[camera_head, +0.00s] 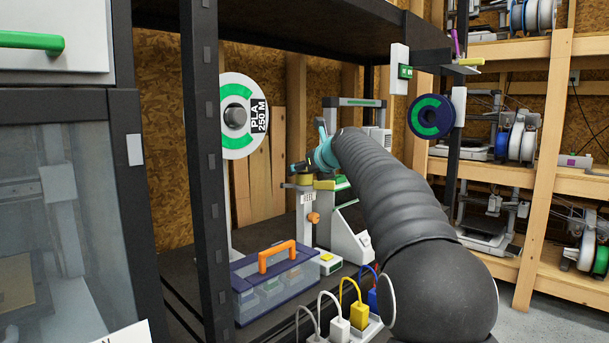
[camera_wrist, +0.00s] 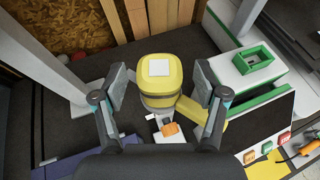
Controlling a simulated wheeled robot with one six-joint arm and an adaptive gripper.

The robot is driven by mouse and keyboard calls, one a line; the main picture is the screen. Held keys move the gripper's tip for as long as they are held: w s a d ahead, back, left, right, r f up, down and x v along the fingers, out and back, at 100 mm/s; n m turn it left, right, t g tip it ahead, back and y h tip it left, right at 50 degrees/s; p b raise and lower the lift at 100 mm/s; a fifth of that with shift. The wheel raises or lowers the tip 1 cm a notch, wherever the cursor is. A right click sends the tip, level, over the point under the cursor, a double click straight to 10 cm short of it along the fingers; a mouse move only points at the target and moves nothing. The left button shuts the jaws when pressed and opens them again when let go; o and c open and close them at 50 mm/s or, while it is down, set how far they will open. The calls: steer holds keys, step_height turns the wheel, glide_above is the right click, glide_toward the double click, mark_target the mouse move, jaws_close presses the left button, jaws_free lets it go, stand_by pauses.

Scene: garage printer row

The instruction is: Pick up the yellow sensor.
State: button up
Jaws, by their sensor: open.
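The yellow sensor (camera_wrist: 160,85) is a rounded yellow block with a white square on top, seen from above in the wrist view. My gripper (camera_wrist: 161,92) is open, with one dark finger on each side of the sensor; gaps show between the pads and the sensor. In the head view, the sensor (camera_head: 303,179) appears as a small dull-yellow piece atop a pale post (camera_head: 307,205) with an orange knob (camera_head: 314,218). My gripper's teal parts show just above and right of it there. The sensor's underside is hidden in the wrist view.
A blue-rimmed clear box (camera_head: 272,292) with an orange handle sits in front of the post. A white-and-green device (camera_head: 343,238) stands close on the right. A power strip with several plugs (camera_head: 340,329) is nearer. A dark shelf upright (camera_head: 205,150) stands left.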

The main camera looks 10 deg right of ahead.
steer(key=shift+w+a+f, duration=0.2)
steer(key=shift+w, duration=0.35)
steer(key=c, duration=1.2)
steer(key=shift+c, duration=0.3)
steer(key=shift+r, duration=0.15)
